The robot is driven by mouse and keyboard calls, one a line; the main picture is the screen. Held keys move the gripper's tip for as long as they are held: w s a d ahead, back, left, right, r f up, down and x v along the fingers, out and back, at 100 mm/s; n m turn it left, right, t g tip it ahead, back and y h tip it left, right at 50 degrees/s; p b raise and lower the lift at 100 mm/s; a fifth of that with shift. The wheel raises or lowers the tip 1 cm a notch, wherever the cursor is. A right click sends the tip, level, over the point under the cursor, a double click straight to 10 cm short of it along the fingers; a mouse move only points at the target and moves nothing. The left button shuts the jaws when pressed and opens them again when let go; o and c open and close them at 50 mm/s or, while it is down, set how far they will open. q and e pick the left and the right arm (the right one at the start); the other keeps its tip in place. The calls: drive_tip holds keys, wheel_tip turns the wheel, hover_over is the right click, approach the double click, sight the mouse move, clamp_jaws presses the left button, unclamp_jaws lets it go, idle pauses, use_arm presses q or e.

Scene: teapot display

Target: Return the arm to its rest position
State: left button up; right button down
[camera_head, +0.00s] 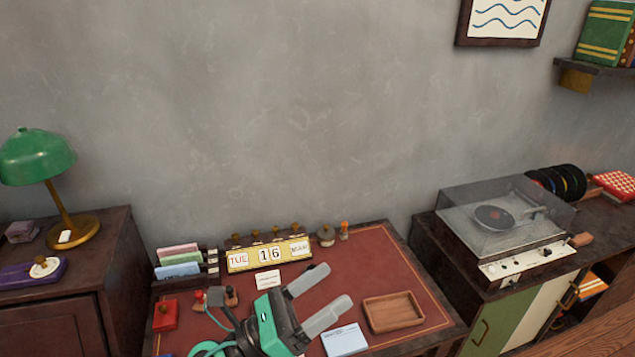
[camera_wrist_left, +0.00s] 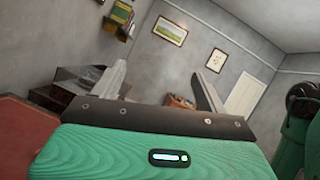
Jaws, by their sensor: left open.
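My left gripper (camera_head: 318,298) is above the red-topped desk (camera_head: 348,262) in the head view, its two grey fingers spread apart and pointing right. Nothing is between the fingers. In the left wrist view the open gripper (camera_wrist_left: 160,85) also shows empty, facing the room with the wall behind it. A green part stands at the right edge of the wrist view; I cannot tell how it joins my body. My right gripper is not in view in the head view.
On the desk are a calendar block (camera_head: 268,255), a card holder (camera_head: 180,265), a wooden tray (camera_head: 393,312), a notepad (camera_head: 345,341) and a red box (camera_head: 165,316). A record player (camera_head: 507,220) stands right, a green lamp (camera_head: 38,160) left. Space above the desk is clear.

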use_arm(q)
drive_tip(key=w+a+f+n+t+y, duration=0.25)
drive_tip(key=a+n+t+y, duration=0.4)
drive_tip(key=n, duration=0.55)
drive_tip(key=w+a+f+n+t+y, duration=0.2)
drive_tip(key=w+a+n+t+y, duration=0.15)
drive_tip(key=a+n+y, duration=0.65)
drive_tip(key=s+a+f+n+g+y, duration=0.3)
drive_tip(key=f+n, duration=0.4)
drive_tip(key=s+a+f+n+g+y, duration=0.3)
drive_tip(key=f+n+g, duration=0.1)
drive_tip(key=f+n, duration=0.35)
drive_tip(key=s+a+f+n+g+h, duration=0.1)
drive_tip(key=s+f+n+g, duration=0.3)
drive_tip(key=s, duration=0.4)
drive_tip(key=s+f+n+g+h, duration=0.1)
drive_tip(key=s+f+n+g, duration=0.1)
drive_tip(key=s+f+g, duration=0.4)
wheel_tip(320, 180, down, 31)
drive_tip(key=s, duration=0.3)
drive_tip(key=s+a+f+g, duration=0.1)
drive_tip(key=s+f, duration=0.8)
drive_tip(key=f, duration=0.1)
drive_tip(key=s+a+f, duration=0.2)
drive_tip(key=s+f, duration=0.8)
drive_tip(key=shift+a+f+g, duration=0.25)
drive_tip(key=shift+g, duration=0.15)
